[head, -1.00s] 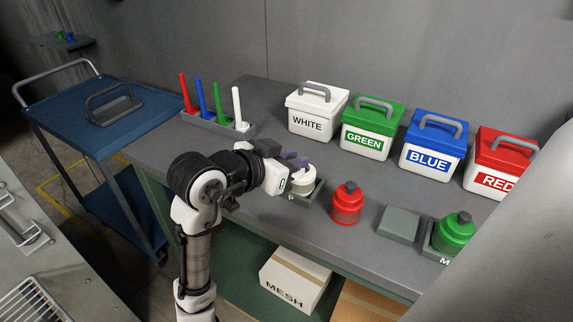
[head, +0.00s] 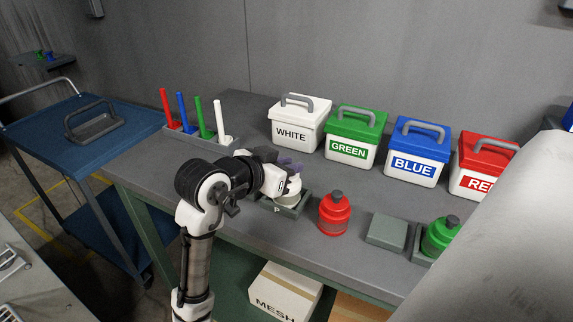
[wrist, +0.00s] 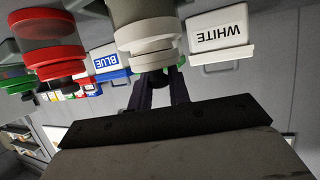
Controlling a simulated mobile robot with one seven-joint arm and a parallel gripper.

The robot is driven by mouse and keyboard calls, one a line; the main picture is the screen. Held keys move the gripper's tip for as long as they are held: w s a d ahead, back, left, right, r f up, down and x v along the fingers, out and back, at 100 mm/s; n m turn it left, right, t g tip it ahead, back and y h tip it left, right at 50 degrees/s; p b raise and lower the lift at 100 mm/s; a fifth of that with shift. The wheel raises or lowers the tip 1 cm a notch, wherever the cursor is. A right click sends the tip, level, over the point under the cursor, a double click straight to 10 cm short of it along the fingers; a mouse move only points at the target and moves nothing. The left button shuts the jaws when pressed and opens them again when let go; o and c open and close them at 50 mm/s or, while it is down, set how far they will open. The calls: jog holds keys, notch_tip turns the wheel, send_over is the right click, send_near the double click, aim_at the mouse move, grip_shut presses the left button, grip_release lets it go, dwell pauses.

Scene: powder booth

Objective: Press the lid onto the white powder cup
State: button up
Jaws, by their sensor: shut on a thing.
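The white powder cup (head: 287,200) stands in a grey holder (head: 299,210) on the bench, largely hidden behind my arm. It also shows in the inverted wrist view (wrist: 146,36). A white lid (head: 294,186) is over the cup's mouth. In the wrist view the lid (wrist: 156,59) looks slightly off to one side of the cup's rim. I cannot tell whether it touches the rim all round. My gripper (head: 291,165) is shut on the lid's dark knob, and its fingers (wrist: 165,90) show in the wrist view.
A red cup (head: 334,215) stands just right of the holder, beside an empty-looking grey block (head: 387,231) and a green cup (head: 440,236). White (head: 298,125), green, blue and red boxes line the back. A rack of coloured sticks (head: 200,143) is at left.

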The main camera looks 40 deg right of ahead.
jog(key=shift+f, duration=0.25)
dwell(0.6)
jog(key=o, duration=0.8)
jog(key=shift+c, duration=0.2)
jog(key=shift+r+p, duration=2.1)
jog(key=shift+r, duration=0.25)
jog(key=shift+f, duration=0.1)
grip_shut()
